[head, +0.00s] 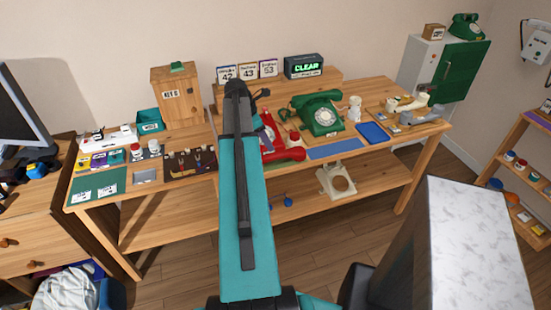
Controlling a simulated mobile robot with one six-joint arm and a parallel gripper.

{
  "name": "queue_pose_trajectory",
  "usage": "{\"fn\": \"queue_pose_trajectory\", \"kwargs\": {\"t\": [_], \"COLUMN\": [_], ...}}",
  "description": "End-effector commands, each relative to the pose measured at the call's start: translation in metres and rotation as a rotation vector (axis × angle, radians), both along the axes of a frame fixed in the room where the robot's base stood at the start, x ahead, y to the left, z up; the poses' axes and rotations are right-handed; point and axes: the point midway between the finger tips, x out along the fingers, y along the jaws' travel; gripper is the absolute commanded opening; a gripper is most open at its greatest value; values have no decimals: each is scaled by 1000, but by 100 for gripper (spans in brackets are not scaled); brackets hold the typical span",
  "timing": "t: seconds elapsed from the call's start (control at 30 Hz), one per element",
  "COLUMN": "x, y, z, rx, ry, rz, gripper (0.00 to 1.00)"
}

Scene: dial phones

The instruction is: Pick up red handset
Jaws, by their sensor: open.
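A red handset (286,154) lies on the wooden workbench (225,163), at its front edge near the middle. Red phone parts (267,144) show just behind and left of it, partly hidden by my teal arm. My gripper (262,94) shows as a small dark shape beside the far end of my arm. It is above and behind the red handset in the picture, apart from it. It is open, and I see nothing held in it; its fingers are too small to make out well.
A green dial phone (318,115) stands right of the red parts, with a blue mat (336,148) in front. A blue tray (372,132) and a cream handset (411,104) lie farther right. A wooden cabinet (178,97) stands left. A marble-topped block (478,240) is near, lower right.

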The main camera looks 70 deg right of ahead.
Motion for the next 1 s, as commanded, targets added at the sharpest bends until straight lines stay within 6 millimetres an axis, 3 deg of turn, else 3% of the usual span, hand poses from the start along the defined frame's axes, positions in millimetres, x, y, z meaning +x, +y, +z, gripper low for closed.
{"fn": "queue_pose_trajectory", "kwargs": {"t": [0.43,1.0], "x": [-14,-15], "y": [-11,-12], "z": [-41,-47], "rx": [0,0], "ry": [0,0], "rz": [-1,0], "gripper": [47,47]}}
